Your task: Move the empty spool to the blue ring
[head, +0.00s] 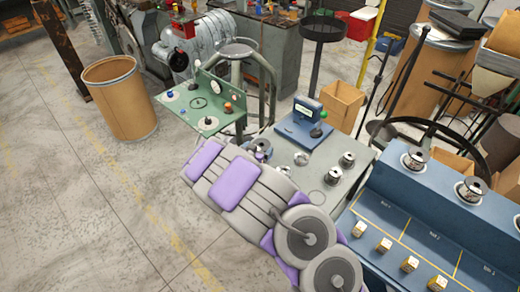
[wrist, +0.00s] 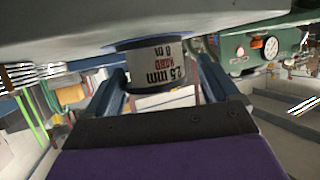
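In the wrist view, which is upside down, a grey spool (wrist: 160,68) with the label "2.5 mm HARD" stands between the two fingers of my gripper (wrist: 163,82). The fingers flank it closely; I cannot tell whether they press on it. A blue rim (wrist: 150,42) shows at its base against the grey tabletop; I cannot tell whether this is the blue ring or part of the spool. In the head view my gripper (head: 260,148) is at the grey table's left edge, and my arm hides much of that spot. Whether this spool is empty cannot be seen.
The grey table (head: 290,185) also holds a low silver piece (head: 302,158), two spools (head: 347,160) (head: 332,176) and a blue device (head: 304,125). A green panel station (head: 205,105) stands at left.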

